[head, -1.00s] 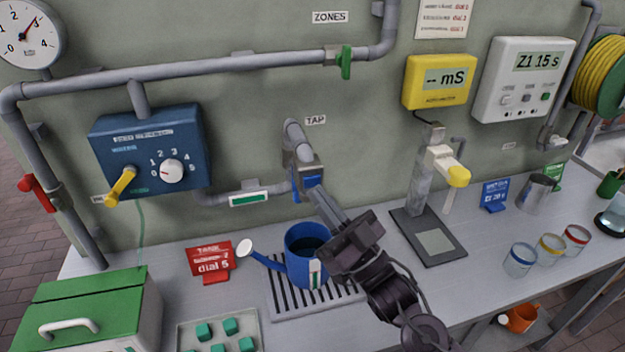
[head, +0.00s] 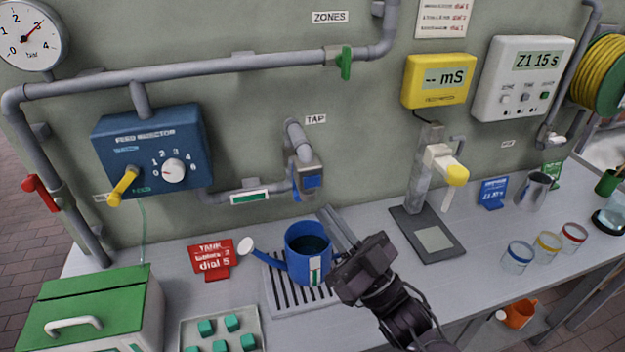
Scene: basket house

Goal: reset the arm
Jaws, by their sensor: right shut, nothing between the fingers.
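My right gripper (head: 338,228) is shut and empty. It hangs over the bench just right of the blue watering can (head: 302,268), its fingers pointing up and back toward the wall, apart from the tap. The watering can stands upright on the slatted drain tray (head: 283,300) with dark liquid inside and its spout to the left. The tap (head: 303,170) with its blue lever is on the wall above the can. My left gripper is out of view.
The meter stand (head: 425,190) stands right of my arm. Several glass jars (head: 520,256) are further right. A blue injector box (head: 118,170) hangs on the wall.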

